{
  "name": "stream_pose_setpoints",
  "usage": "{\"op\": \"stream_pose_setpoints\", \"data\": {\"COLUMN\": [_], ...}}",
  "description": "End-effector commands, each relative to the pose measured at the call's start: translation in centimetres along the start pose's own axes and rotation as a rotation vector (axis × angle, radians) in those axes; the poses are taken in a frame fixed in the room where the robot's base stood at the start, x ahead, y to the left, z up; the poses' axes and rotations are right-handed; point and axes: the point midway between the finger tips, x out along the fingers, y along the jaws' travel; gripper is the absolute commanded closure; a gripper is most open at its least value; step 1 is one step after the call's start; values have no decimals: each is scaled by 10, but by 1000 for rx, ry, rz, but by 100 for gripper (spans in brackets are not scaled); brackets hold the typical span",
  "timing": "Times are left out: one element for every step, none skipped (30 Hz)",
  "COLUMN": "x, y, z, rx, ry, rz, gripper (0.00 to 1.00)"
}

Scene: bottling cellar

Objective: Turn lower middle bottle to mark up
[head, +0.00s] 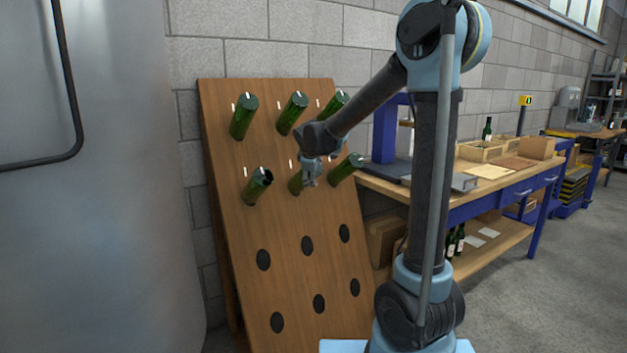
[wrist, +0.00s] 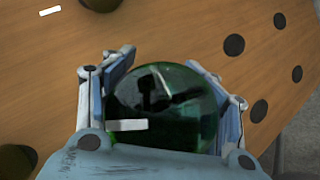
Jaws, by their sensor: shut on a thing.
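The lower middle bottle (head: 295,185) is green and sticks out of the sloping board in the second row. My gripper (head: 311,178) is shut around its base end, one finger on each side. In the wrist view the round dark-green base (wrist: 190,115) fills the space between the fingers. A white mark (wrist: 127,125) shows on the left lower part of that base, just beyond the palm. A pale streak to its upper right looks like a reflection. In the head view my gripper hides most of the base and its mark.
The wooden board (head: 228,225) holds several other green bottles: a lower left bottle (head: 256,188) and a lower right bottle (head: 345,170) close beside my gripper, with a row above. Empty holes lie below. A blue workbench (head: 520,190) stands at right, a metal tank (head: 95,220) at left.

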Motion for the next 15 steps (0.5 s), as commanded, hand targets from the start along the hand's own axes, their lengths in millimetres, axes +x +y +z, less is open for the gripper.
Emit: {"op": "stream_pose_setpoints", "data": {"x": [0,0,0,0,0,0,0,0,0,0,0,0,0,0,0], "y": [3,4,4,4,5,6,6,7,8,8,8,9,9,9,10], "z": [1,1,0,0,0,0,0,0,0,0,0,0,0,0,-1], "rx": [-38,-61,-93,-115,-137,-164,-185,-204,-229,-246,-262,-283,-297,-310,-327], "ry": [-2,-2,-2,-2,-2,-2,-2,-3,-3,-2,-2,-3,-3,-3,-3], "rz": [25,38,55,68,79,96,106,117,130,140,150,161,168,175,185], "gripper": [65,65,65,65,65,65,65,65,65,65,65,65,65,65,65]}}
